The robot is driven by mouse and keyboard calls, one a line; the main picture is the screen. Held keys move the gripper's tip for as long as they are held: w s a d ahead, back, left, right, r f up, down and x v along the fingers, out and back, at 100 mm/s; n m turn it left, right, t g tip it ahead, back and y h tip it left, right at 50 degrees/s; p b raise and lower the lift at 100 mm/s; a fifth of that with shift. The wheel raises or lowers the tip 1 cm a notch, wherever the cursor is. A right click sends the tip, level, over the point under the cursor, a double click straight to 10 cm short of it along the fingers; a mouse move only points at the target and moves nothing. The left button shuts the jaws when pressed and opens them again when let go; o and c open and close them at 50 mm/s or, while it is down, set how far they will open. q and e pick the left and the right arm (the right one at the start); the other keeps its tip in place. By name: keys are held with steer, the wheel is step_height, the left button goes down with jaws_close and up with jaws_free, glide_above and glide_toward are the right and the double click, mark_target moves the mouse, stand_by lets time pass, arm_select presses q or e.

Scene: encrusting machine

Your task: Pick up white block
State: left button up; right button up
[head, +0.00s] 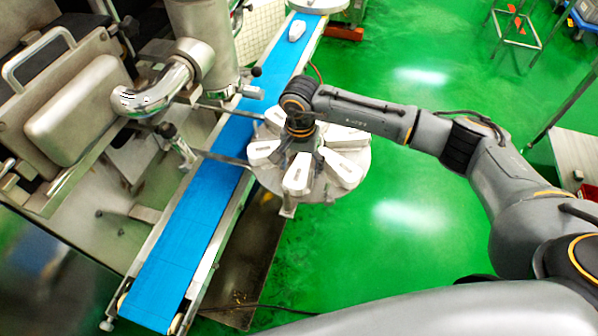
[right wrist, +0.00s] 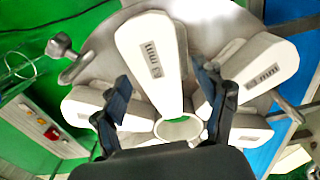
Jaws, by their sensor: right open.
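Several white wedge-shaped blocks (head: 297,175) lie in a ring on a round metal turntable (head: 322,195) beside the conveyor. My right gripper (right wrist: 162,80) is open, pointing down over the turntable. In the right wrist view, one white block (right wrist: 152,58) with a dark printed label lies between and beyond the two dark fingers. Its narrow end is close to a white ring (right wrist: 178,129) at the centre. I cannot tell if the fingers touch it. In the head view, the wrist partly hides the fingers and the turntable's middle. My left gripper is not in view.
A blue conveyor belt (head: 190,230) runs along the turntable's left side, with a white piece (head: 297,30) at its far end. A steel machine (head: 75,110) stands left of the belt. A metal knob (right wrist: 62,46) rises at the turntable rim.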

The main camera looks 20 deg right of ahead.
steer(key=c, duration=1.4)
jaws_close()
steer(key=shift+r, duration=0.15)
